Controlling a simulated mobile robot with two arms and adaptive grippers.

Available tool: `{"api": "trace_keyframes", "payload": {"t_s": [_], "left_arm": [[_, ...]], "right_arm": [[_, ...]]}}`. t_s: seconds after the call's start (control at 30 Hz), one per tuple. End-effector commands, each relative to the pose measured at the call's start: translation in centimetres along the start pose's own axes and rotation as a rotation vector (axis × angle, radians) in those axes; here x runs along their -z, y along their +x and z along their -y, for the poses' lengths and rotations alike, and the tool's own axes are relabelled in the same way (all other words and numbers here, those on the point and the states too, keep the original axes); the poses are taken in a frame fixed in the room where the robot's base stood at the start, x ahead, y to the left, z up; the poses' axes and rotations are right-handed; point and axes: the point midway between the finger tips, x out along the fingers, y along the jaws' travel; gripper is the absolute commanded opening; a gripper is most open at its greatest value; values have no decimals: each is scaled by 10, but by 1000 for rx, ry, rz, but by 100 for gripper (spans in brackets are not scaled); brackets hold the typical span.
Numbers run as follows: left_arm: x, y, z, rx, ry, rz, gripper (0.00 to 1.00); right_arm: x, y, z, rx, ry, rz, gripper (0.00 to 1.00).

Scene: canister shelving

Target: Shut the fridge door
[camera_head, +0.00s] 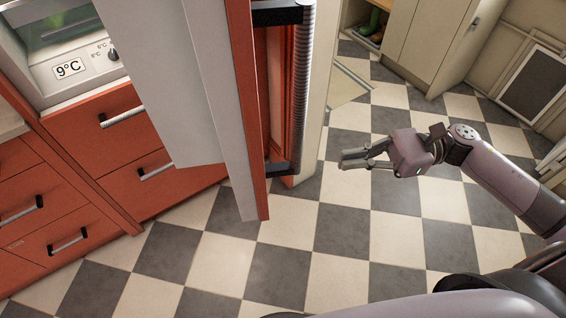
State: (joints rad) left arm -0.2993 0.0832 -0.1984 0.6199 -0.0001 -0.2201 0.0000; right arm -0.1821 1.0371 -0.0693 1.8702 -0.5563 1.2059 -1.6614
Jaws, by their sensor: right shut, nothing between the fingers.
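The fridge door (243,95) stands open, swung out from the fridge. Its inner side is pale grey and its edge is orange-red. A long ribbed metal handle (303,90) with dark mounts is on its outer side. The fridge interior (70,70) shows at the upper left, with a 9°C label and a dial. My right gripper (347,160) is shut and empty, to the right of the door's handle side and apart from it, above the floor. My left gripper is not in view.
Orange drawers (125,117) with metal handles are under the fridge compartment, and more drawers (40,210) are at the left. A cream cabinet (430,45) stands at the back right, with an open compartment beside it. The checkered floor (300,245) is clear below the door.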

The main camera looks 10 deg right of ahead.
Motion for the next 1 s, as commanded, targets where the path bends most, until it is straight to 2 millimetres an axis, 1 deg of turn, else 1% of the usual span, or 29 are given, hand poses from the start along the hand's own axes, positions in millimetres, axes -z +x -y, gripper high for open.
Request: {"api": "trace_keyframes", "payload": {"t_s": [0.17, 0.4, 0.5, 0.6, 0.7, 0.8, 1.0], "left_arm": [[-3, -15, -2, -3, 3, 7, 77], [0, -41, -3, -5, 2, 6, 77], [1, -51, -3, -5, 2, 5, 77], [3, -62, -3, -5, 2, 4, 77], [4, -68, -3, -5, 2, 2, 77], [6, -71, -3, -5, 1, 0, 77], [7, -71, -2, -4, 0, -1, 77]], "right_arm": [[-5, 26, 0, 1, 0, 6, 0], [-8, 78, 1, 2, 2, 8, 0], [-7, 98, 2, 3, 3, 8, 0], [-7, 114, 2, 5, 5, 7, 0], [-5, 125, 2, 5, 5, 6, 0], [-3, 132, 2, 6, 6, 5, 0], [0, 136, 2, 6, 5, 3, 0]]}}
